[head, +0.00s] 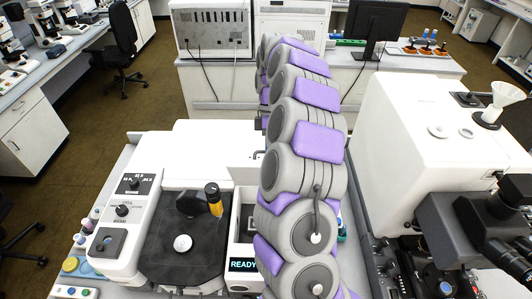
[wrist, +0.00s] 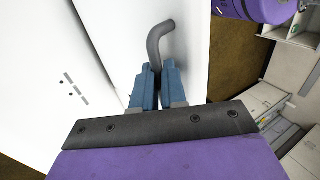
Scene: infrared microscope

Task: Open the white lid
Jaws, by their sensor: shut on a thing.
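In the wrist view, a white panel (wrist: 115,35), which looks like the lid, fills the upper middle. A grey bent bar handle (wrist: 158,38) stands in front of it. My gripper (wrist: 158,72) has its blue fingers closed on the lower part of this handle. In the head view, a white flat-topped housing (head: 215,145) shows left of my arm; I cannot tell for sure that it is the lid. My arm hides the gripper and the handle there.
A black stage area (head: 185,250) with a yellow-and-black piece (head: 215,200) lies front left, beside a control panel (head: 125,210). A large white instrument (head: 430,140) stands close on the right. A bench with a monitor (head: 372,25) is behind. Brown floor (head: 100,130) is open at left.

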